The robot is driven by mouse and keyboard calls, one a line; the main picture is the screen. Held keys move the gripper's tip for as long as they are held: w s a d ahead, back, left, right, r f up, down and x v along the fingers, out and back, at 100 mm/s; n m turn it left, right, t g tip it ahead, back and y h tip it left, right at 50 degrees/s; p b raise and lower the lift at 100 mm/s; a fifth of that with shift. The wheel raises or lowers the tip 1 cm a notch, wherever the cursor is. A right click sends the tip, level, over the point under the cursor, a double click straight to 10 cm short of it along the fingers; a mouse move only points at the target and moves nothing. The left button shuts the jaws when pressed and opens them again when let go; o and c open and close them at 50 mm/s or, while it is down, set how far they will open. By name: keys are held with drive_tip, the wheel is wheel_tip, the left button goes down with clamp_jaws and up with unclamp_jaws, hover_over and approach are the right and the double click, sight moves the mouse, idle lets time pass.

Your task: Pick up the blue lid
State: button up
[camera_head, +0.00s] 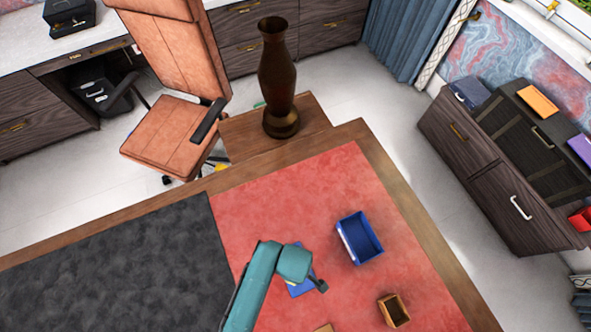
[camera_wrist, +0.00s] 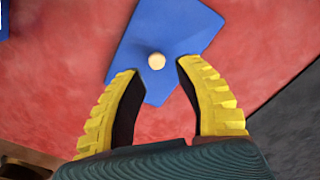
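The blue lid (camera_wrist: 185,30) lies flat on the red leather part of the desk, with a small pale round knob (camera_wrist: 156,61) on top. In the head view the lid (camera_head: 299,288) is partly hidden behind my teal arm. My gripper (camera_wrist: 156,70) has its yellow fingers apart above the near part of the lid, with the knob showing just beyond the gap between the tips. Nothing is held between the fingers. Whether the fingertips touch the lid cannot be told. In the head view the gripper (camera_head: 320,286) is small and mostly hidden.
A blue open box (camera_head: 366,243) stands on the red leather (camera_head: 285,200) to the right of the lid. A small brown open box (camera_head: 393,310) is nearer at the lower right. A dark vase (camera_head: 277,80) stands beyond the desk edge. The dark leather area (camera_head: 110,270) is clear.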

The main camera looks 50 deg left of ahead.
sight(297, 291)
wheel_tip(297, 291, down, 5)
drive_tip(key=shift+w+a+r+b, duration=0.1)
drive_tip(key=shift+w+a+b, duration=0.05)
drive_tip(key=shift+b, duration=0.3)
clamp_jaws()
